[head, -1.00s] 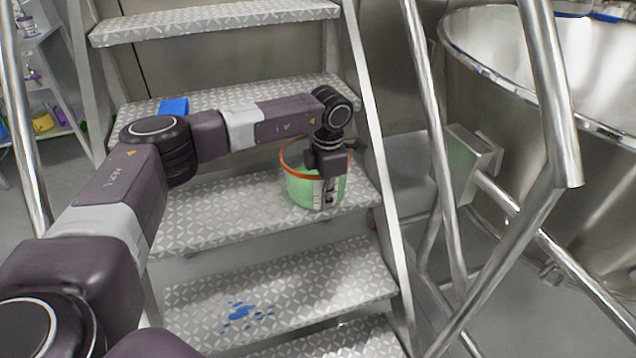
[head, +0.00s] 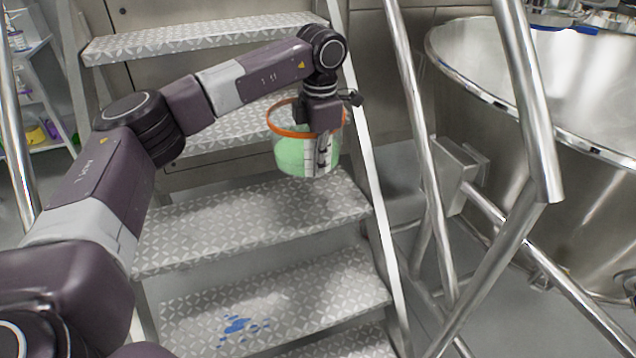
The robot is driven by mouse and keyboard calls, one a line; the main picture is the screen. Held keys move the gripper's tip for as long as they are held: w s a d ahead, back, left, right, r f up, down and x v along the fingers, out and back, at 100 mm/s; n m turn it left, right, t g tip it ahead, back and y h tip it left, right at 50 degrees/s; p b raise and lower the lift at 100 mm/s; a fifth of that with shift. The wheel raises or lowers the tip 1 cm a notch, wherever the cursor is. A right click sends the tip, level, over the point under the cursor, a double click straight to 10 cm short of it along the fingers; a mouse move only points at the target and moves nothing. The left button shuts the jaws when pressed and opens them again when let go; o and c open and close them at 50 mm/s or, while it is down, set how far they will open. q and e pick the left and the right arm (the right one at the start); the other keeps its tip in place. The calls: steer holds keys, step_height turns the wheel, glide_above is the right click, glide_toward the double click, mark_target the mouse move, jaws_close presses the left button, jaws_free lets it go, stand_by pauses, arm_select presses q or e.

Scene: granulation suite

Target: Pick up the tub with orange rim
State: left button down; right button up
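The tub with orange rim (head: 293,157) has a green, see-through lower wall and an orange ring around its top. It hangs in the air above a metal stair tread (head: 250,222) in the head view. My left gripper (head: 318,165) comes down from above and is shut on the near right side of the tub's wall. The gripper and wrist hide part of the rim and the tub's right side. My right gripper is not in view.
Metal stair treads rise toward the back, with a steel handrail (head: 425,150) on the right. A large steel vessel (head: 560,110) stands further right. Blue splashes (head: 240,326) mark a lower tread. A shelf with containers (head: 38,135) is at far left.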

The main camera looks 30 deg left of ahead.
mark_target(306, 137)
arm_select(q)
step_height(306, 137, up, 11)
steer(key=shift+p, duration=0.8)
steer(key=shift+r, duration=1)
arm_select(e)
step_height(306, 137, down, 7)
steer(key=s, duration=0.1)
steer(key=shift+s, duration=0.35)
arm_select(q)
steer(key=shift+f, duration=0.1)
